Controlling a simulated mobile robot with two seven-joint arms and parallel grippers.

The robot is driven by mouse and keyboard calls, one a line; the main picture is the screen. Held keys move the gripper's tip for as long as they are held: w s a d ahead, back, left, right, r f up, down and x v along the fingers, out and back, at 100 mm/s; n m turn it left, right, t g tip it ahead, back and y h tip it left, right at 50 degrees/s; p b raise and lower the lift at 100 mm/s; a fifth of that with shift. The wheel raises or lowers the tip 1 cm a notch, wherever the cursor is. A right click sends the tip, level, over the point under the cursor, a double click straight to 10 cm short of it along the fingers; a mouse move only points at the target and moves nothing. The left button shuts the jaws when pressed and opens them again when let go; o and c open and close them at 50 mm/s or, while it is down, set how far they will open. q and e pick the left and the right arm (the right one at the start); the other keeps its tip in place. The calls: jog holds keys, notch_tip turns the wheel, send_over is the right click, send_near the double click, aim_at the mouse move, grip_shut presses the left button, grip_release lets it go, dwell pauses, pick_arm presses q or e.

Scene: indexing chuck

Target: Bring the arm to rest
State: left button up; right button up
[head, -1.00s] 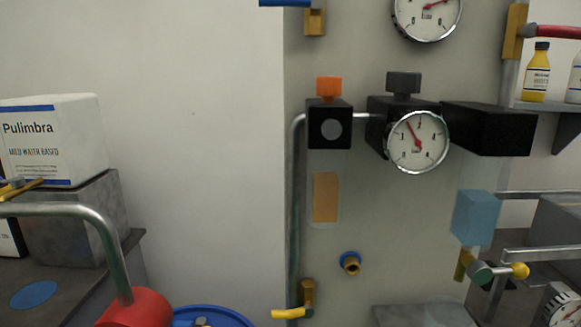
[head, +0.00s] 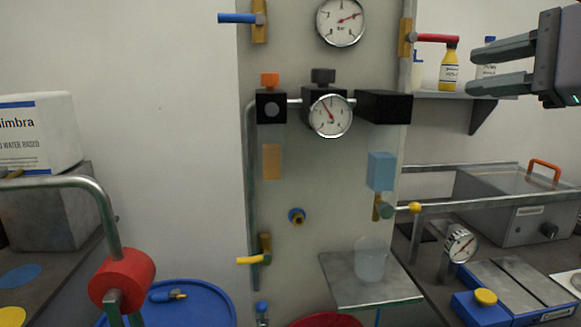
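My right gripper (head: 486,68) is at the upper right of the head view. Its two fingers point left and are apart, with nothing between them. It is in front of the shelf with the bottles and touches nothing that I can see. My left gripper is not in view.
A panel carries gauges (head: 330,116), a blue-handled valve (head: 238,18), a red-handled valve (head: 437,38) and a yellow-handled valve (head: 251,260). A small shelf (head: 352,287) with a clear beaker (head: 371,262) juts out below. A bench with a grey box (head: 515,205) is at right, a blue drum (head: 205,304) at lower left.

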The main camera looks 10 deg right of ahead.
jog(key=w+a+f+m+t+y, duration=0.2)
jog(key=w+a+f+m+y, duration=0.15)
jog(key=f+m+y, duration=0.55)
jog(key=d+f+m+t+h, duration=0.1)
jog(key=d+f+m+h, duration=0.2)
jog(key=f+m+h, duration=0.75)
jog(key=d+f+m+t+h, duration=0.1)
jog(key=d+f+m+h, duration=0.35)
jog(key=f+m, duration=1)
jog(key=s+a+f+m+g+h, duration=0.35)
jog(key=s+f+m+g, duration=0.4)
jog(key=f+m, duration=0.4)
jog(key=s+a+f+m+g+y, duration=0.35)
jog(key=s+a+f, duration=0.2)
jog(key=s, duration=0.25)
jog(key=s+a+f+m+g+y, duration=0.2)
jog(key=s+a+f+g, duration=0.3)
jog(key=s+a, duration=0.25)
jog(key=w+a+f+n+t+y, duration=0.1)
jog(key=w+a+f+t+y, duration=0.1)
jog(key=w+f+t, duration=0.4)
jog(key=shift+w+f+t, duration=0.15)
jog(key=shift+f+t, duration=0.55)
jog(key=shift+f, duration=1)
